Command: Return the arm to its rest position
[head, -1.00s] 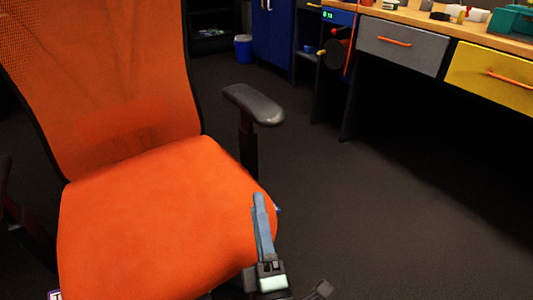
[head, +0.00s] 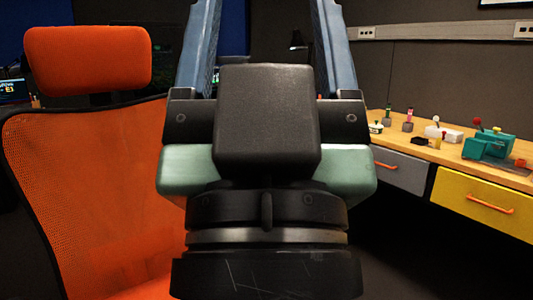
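My gripper (head: 266,45) is raised close in front of the head camera and fills the middle of the view. Its two blue-grey fingers point up and stand wide apart, with nothing visible between them. The black wrist and pale green housing show below the fingers. The fingertips run out of the top of the picture. The gripper hides much of what lies behind it.
An orange mesh office chair (head: 100,190) with a headrest (head: 88,60) stands at the left. At the right is a wooden workbench (head: 435,155) with a grey drawer (head: 400,172), a yellow drawer (head: 482,203) and a teal device (head: 490,145) on top.

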